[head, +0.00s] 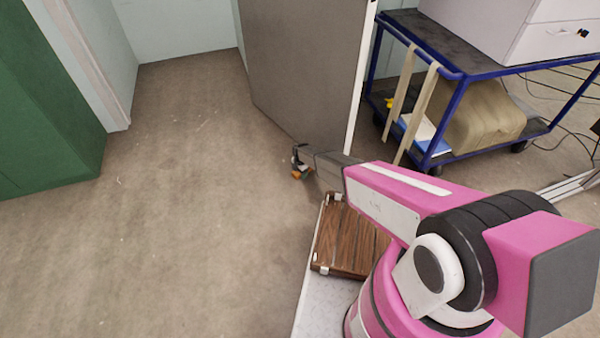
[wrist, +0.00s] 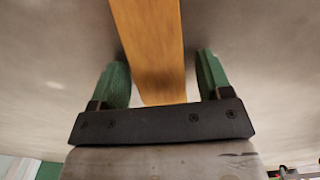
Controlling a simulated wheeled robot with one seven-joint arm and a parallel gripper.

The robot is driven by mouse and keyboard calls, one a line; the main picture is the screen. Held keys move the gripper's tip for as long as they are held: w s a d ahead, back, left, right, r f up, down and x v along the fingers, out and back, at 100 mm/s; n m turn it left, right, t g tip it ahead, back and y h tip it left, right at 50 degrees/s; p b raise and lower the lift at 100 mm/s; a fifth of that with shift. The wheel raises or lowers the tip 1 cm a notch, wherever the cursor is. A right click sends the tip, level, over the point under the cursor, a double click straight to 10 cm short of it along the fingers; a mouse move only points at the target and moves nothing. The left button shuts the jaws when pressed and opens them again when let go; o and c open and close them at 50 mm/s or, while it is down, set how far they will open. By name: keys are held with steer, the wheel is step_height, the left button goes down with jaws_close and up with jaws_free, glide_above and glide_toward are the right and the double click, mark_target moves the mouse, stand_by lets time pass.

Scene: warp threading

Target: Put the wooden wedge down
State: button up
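The wooden wedge (wrist: 152,45) is a long orange-brown piece lying between my gripper's green fingers in the wrist view. My gripper (wrist: 163,70) is open around it. A gap shows between the wedge and the right finger; the left fingertip is very near or touching its edge. In the head view, a small orange piece, the wedge (head: 297,175), shows at the end of my outstretched arm by my gripper (head: 299,164), low near the foot of the grey panel. I cannot tell whether it rests fully on the floor.
The tall grey door-like panel (head: 300,65) stands just behind my gripper. A blue trolley (head: 455,105) with hanging straps (head: 418,110) is at the right. A green cabinet (head: 45,100) is at the left. The brown floor (head: 170,220) between is clear.

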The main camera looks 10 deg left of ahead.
step_height(320, 180, up, 12)
steer(key=shift+r, duration=0.15)
stand_by(0.6)
steer(key=shift+c, duration=0.3)
stand_by(0.6)
